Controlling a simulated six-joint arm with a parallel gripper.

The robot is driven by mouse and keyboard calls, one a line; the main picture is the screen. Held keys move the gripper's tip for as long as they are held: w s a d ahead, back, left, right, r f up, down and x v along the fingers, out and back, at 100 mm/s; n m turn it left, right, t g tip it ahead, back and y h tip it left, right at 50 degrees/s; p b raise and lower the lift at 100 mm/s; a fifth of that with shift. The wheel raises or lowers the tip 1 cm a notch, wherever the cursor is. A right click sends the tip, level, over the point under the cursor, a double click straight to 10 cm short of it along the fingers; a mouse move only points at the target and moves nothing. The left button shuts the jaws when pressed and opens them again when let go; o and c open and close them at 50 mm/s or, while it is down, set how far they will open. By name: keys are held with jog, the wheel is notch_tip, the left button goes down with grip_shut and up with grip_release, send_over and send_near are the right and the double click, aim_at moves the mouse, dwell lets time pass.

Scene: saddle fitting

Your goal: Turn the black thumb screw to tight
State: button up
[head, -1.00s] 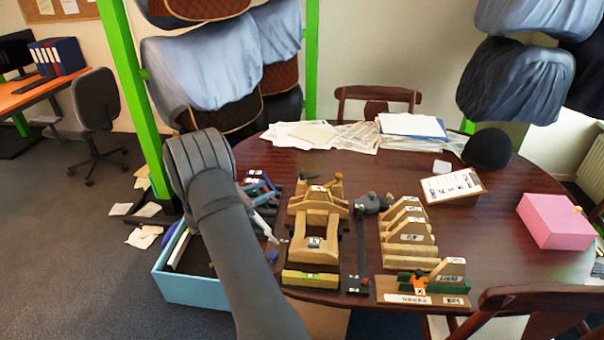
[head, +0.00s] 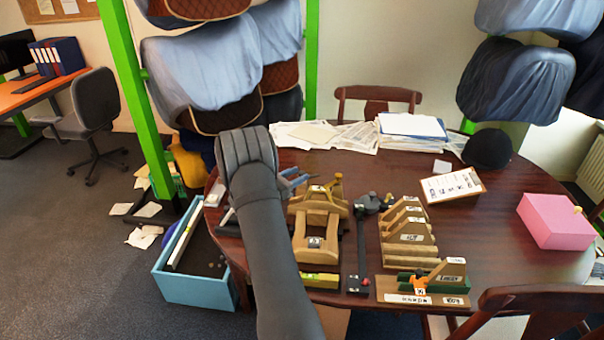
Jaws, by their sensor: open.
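A black bar tool (head: 361,240) lies lengthwise on the table between the wooden saddle-tree form and the stepped wooden rack. It has a round dark head at its far end and a dark block with a red mark at its near end. My gripper (head: 294,180) is open and mostly hidden by my own wrist, at the left of the table beside the wooden form. It is apart from the black tool, with nothing visibly held.
The wooden saddle-tree form (head: 316,232) stands right of my arm, with a yellow level (head: 319,281) in front. The stepped rack (head: 408,235), clipboard (head: 452,186) and pink box (head: 554,221) are further right. A blue bin (head: 198,288) stands at left. The table between rack and pink box is clear.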

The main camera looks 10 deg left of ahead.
jog(key=shift+x, duration=1.35)
jog(key=c, duration=0.9)
grip_shut()
jog(key=shift+a+m+g+h, duration=0.1)
jog(key=shift+m+g+h, duration=0.3)
jog(key=shift+m+g, duration=0.1)
jog(key=m+g+h, duration=0.3)
jog(key=g, duration=0.2)
jog(key=shift+f+m, duration=0.1)
jog(key=shift+m, duration=0.3)
jog(key=shift+m+g+h, duration=0.4)
jog(key=shift+m+g, duration=0.55)
jog(key=shift+g, duration=0.55)
jog(key=shift+m+g+h, duration=0.4)
jog(key=shift+m+g, duration=0.55)
jog(key=shift+g, duration=0.55)
jog(key=shift+m+g, duration=0.3)
jog(key=shift+g, duration=0.2)
